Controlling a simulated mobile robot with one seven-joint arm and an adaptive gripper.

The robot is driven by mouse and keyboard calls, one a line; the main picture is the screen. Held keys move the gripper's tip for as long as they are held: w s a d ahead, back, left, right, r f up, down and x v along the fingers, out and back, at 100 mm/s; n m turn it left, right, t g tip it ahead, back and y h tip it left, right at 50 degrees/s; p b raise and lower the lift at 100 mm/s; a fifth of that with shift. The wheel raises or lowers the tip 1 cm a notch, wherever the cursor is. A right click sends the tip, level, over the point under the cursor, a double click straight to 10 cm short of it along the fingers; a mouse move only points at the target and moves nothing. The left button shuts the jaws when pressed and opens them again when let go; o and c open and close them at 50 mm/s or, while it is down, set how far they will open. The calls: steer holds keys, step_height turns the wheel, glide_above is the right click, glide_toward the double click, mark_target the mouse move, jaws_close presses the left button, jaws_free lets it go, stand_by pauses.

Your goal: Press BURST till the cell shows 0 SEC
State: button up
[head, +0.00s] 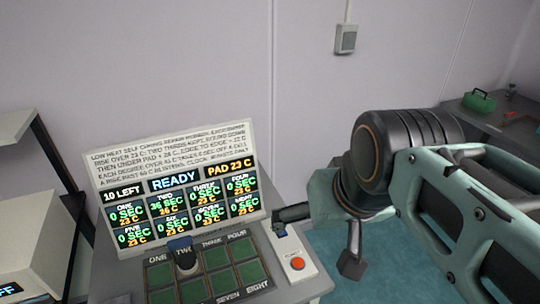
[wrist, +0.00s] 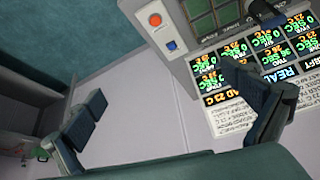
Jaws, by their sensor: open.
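The sign panel (head: 175,190) reads 10 LEFT, READY and PAD 23 C. Its cell TWO (head: 160,205) reads 36 SEC, 26 C; the other cells read 0 SEC, 23 C. A light button box (head: 306,267) has an orange-red button (head: 297,264) and a blue one (head: 279,229); both show in the wrist view, red (wrist: 155,20) and blue (wrist: 171,46). I cannot read which is BURST. My gripper (head: 322,238) is open and empty, one finger near the box's blue end, the other to its right. Its fingers show in the wrist view (wrist: 180,118).
Green pads (head: 244,249) form a grid below the panel. A dark shelf frame (head: 55,185) stands left. A side bench (head: 490,118) with a green box (head: 479,101) is at the far right.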

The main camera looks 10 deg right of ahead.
step_height(320, 180, down, 7)
steer(key=b, duration=0.5)
jaws_close()
stand_by(0.4)
stand_by(1.2)
